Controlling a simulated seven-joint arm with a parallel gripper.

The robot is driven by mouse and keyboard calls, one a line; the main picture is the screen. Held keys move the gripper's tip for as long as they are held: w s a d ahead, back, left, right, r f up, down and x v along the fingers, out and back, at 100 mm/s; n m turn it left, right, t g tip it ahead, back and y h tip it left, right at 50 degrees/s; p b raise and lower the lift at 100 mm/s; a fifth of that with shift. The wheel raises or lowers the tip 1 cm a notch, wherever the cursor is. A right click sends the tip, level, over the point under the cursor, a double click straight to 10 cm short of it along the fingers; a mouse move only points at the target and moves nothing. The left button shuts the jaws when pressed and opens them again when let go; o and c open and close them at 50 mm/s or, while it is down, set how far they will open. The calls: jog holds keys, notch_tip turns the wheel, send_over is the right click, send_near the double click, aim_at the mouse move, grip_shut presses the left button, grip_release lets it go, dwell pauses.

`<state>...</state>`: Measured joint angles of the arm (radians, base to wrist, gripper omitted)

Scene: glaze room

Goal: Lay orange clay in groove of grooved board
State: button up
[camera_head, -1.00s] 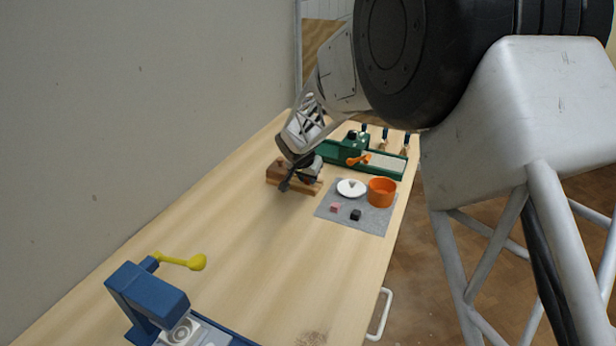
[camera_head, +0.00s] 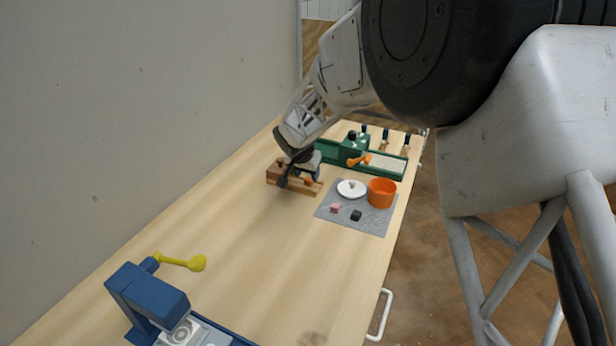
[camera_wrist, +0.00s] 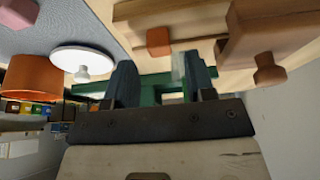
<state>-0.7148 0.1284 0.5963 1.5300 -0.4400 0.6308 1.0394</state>
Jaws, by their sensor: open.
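The orange clay (camera_wrist: 158,41) is a small block at the grooved board (camera_wrist: 195,15), between its two pale wooden strips in the wrist view. It looks to lie in the groove, but how deep I cannot tell. In the head view the clay (camera_head: 309,181) is a small orange spot on the board (camera_head: 303,189). My gripper (camera_wrist: 160,84) is open, with its two blue-grey fingers apart and nothing between them. The clay lies just past the fingertips, apart from them in the picture. In the head view my gripper (camera_head: 299,174) hangs over the board and hides part of it.
A brown block with a knob (camera_wrist: 268,35) sits at the board's end. Right of the board, a grey mat (camera_head: 372,227) holds a white dish (camera_head: 345,193), orange pot (camera_head: 382,193), pink cube (camera_head: 335,208) and black cube (camera_head: 356,215). A green device (camera_head: 335,154) stands behind.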

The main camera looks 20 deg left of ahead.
jog(key=v, duration=0.9)
dwell(0.3)
jog(key=shift+r, duration=0.1)
jog(key=s+d+r, duration=0.3)
jog(key=d+r, duration=0.1)
jog(key=d, duration=0.7)
jog(key=s+d+r, duration=0.3)
jog(key=d+r, duration=0.1)
jog(key=d, duration=0.7)
jog(key=s+d+r, duration=0.3)
jog(key=d+r, duration=0.1)
jog(key=d, duration=0.8)
jog(key=s+d+f+g, duration=0.1)
jog(key=s+d, duration=0.9)
jog(key=s, duration=0.3)
jog(key=s+d+f, duration=0.1)
jog(key=s+d, duration=0.9)
jog(key=s, duration=0.3)
jog(key=shift+s+f+g, duration=0.3)
jog(key=shift+s+g, duration=0.05)
jog(key=shift+g, duration=0.05)
